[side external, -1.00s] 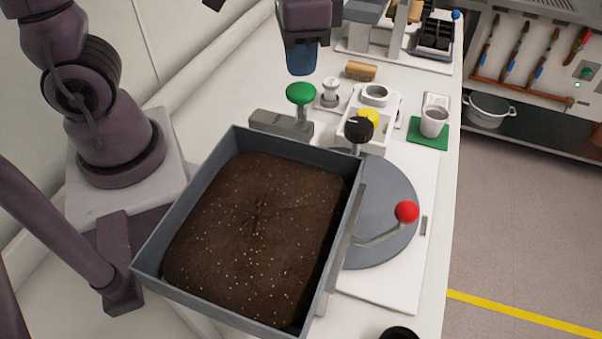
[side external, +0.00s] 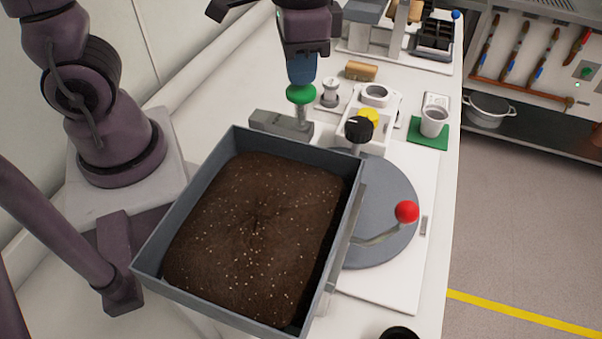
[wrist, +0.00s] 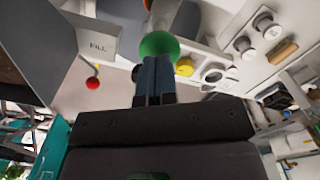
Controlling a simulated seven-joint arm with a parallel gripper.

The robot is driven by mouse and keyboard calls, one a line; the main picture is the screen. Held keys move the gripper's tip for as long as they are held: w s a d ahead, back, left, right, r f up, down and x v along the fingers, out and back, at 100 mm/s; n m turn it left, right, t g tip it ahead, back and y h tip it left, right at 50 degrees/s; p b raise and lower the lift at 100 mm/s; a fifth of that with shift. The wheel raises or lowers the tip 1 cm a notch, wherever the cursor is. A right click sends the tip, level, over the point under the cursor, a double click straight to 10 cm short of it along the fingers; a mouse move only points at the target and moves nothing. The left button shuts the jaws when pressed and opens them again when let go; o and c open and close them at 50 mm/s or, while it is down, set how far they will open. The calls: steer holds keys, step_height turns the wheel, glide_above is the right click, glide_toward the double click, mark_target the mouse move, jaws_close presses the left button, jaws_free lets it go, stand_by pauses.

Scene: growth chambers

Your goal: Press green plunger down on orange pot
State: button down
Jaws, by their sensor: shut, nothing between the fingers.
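The green plunger knob (side external: 301,95) stands upright on a pale stem above a grey block, behind the soil bin. My gripper (side external: 301,82) is shut and empty, pointing down, with its blue fingertips right at the top of the knob; they look in contact. In the wrist view the shut fingers (wrist: 154,98) meet the near side of the green knob (wrist: 159,45). No whole orange pot shows in the side view. A small orange patch (wrist: 149,4) shows at the wrist view's top edge, behind the knob; I cannot tell if it is the pot.
A grey bin of dark soil (side external: 149,265) stands in front of the plunger. To the right are a black knob (side external: 358,130), a yellow button (side external: 369,116), a red-ended lever (side external: 407,211) and a cup (side external: 433,121) on a green mat. A wooden block (side external: 361,70) lies behind.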

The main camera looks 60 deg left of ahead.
mark_target(301, 87)
steer(key=shift+f, duration=1.75)
steer(key=shift+r, duration=5)
steer(key=shift+f, duration=0.25)
steer(key=s+a+r+n+t, duration=0.3)
steer(key=s+a+t, duration=0.2)
steer(key=s, duration=0.2)
steer(key=shift+a+r+t, duration=0.15)
steer(key=shift+r+t, duration=0.1)
steer(key=shift+t, duration=0.05)
